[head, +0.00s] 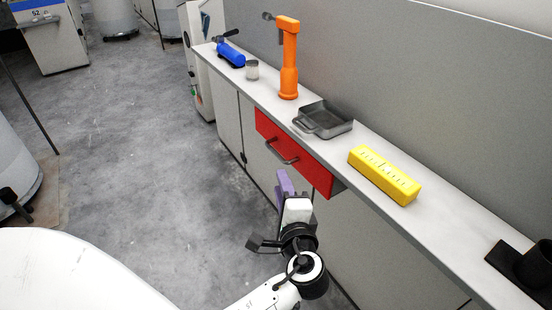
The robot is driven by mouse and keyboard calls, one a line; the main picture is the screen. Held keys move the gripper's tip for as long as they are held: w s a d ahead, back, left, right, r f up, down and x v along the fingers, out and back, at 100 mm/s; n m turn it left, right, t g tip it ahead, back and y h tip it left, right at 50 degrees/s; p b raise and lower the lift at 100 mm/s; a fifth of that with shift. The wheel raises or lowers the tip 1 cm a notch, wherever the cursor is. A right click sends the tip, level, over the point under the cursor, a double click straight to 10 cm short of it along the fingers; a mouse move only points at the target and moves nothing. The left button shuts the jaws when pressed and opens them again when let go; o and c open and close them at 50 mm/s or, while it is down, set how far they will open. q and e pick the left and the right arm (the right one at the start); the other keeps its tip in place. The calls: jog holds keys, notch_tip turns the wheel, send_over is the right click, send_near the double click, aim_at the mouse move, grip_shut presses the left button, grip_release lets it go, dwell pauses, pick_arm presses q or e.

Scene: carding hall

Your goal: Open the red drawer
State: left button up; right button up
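The red drawer (312,172) is set under the light countertop, with a dark bar handle (276,153) across its front. A strip of grey side shows at its right end, so its front stands a little proud of the cabinet. My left gripper (285,182) has purple fingers and is just below the handle in the picture, apart from it. The fingers overlap from this angle, so I cannot tell whether they are open or shut. Nothing shows held in them. My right gripper is not in view.
The countertop (440,212) holds a blue tool (231,55), a small jar (252,70), an orange upright tool (289,70), a grey pan (325,121), a yellow block (385,175) and a black holder (530,265). The grey floor (150,150) left of the cabinets is clear.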

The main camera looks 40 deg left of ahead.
aim_at(276, 152)
pick_arm(q)
jog(key=shift+y, duration=0.4)
jog(key=w+a, duration=0.2)
jog(key=w+a+r, duration=0.1)
jog(key=w+a, duration=0.4)
jog(key=w, duration=0.1)
jog(key=shift+a+r, duration=0.2)
grip_shut()
